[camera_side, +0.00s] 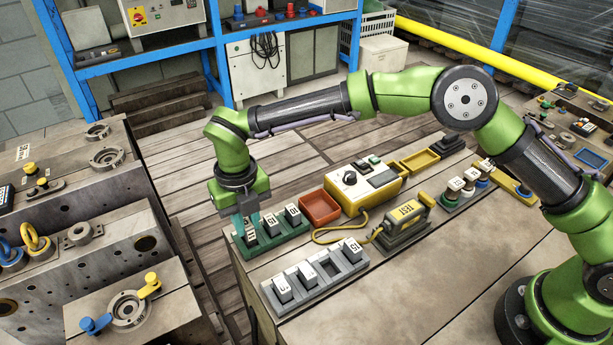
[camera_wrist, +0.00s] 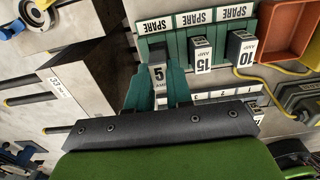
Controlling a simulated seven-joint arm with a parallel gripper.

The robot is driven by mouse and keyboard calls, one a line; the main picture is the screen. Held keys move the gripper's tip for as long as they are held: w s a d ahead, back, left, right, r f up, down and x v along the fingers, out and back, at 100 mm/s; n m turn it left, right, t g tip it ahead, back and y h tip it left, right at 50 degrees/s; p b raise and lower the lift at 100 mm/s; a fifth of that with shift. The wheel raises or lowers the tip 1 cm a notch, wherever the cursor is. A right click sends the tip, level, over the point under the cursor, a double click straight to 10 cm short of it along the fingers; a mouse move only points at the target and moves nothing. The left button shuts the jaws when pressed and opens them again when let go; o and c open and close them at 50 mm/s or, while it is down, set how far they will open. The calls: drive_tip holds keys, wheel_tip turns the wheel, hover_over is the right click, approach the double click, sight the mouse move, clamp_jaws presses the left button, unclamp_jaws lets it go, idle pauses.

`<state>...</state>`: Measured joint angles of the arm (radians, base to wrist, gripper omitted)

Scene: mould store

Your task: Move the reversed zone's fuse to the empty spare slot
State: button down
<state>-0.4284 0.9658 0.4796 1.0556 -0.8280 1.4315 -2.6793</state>
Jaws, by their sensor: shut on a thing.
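My gripper (camera_side: 249,228) has teal fingers and is shut on a dark fuse with a white label (camera_wrist: 158,76) that shows a 5. It is at the left end of the green spare rack (camera_wrist: 190,25). The side view shows this fuse low between the fingers (camera_side: 251,238); I cannot tell whether it is fully seated. A 15 AMP fuse (camera_wrist: 201,54) and a 10 AMP fuse (camera_wrist: 242,49) stand in the other spare slots. In the side view, the grey zone rack (camera_side: 297,298) holds three fuses, with an empty slot (camera_side: 328,266) between two of them.
A yellow TEST device (camera_side: 405,218) with a yellow cable is to the right. Metal mould blocks (camera_side: 80,240) stand left of the bench. The bench front right is clear.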

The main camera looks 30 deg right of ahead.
drive_tip(key=shift+f, duration=0.95)
idle(0.7)
drive_tip(key=c, duration=0.9)
unclamp_jaws()
drive_tip(key=shift+c, duration=0.2)
drive_tip(key=shift+r, duration=0.15)
drive_tip(key=shift+r, duration=3.65)
